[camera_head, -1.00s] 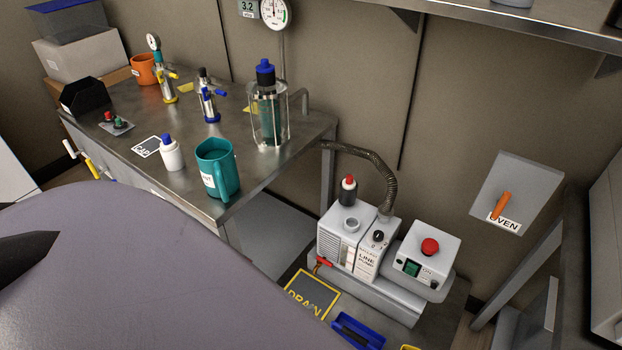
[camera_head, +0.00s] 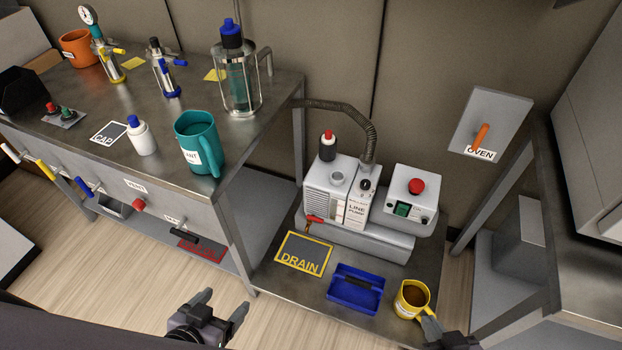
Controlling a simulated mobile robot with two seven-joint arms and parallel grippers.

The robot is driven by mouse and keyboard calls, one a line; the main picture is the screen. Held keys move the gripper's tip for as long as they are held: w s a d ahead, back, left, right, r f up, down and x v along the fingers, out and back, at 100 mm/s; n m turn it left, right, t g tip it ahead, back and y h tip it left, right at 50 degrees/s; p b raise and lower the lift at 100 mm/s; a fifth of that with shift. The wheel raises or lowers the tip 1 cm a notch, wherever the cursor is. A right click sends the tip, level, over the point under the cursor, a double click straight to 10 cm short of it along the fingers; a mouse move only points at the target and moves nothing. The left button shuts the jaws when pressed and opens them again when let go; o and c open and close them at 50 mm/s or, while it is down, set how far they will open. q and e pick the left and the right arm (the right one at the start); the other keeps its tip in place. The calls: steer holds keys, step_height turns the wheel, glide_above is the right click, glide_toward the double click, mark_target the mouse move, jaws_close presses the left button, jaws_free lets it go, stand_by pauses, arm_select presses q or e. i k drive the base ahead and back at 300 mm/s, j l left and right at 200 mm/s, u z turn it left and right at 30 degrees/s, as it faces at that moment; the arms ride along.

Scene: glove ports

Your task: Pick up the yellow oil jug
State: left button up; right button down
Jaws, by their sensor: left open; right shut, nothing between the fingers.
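The yellow oil jug (camera_head: 408,302) stands upright on the low metal platform at the lower right. Brown liquid shows through its open top. My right gripper (camera_head: 430,323) is at the bottom edge of the view, just right of the jug and overlapping its lower right side. It is shut with nothing held, and most of it is cut off by the frame. I cannot tell whether it touches the jug. My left gripper (camera_head: 223,303) is open and empty over the wooden floor, well left of the jug.
A blue tray (camera_head: 355,292) lies left of the jug, beside the yellow-edged DRAIN mat (camera_head: 303,255). The line pump (camera_head: 340,195) stands behind them. The bench (camera_head: 95,85) at left holds a teal mug (camera_head: 197,143). A steel table leg (camera_head: 490,210) stands at right.

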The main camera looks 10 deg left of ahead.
mark_target(413, 297)
steer(key=k+j, duration=1.1)
steer(key=k, duration=0.1)
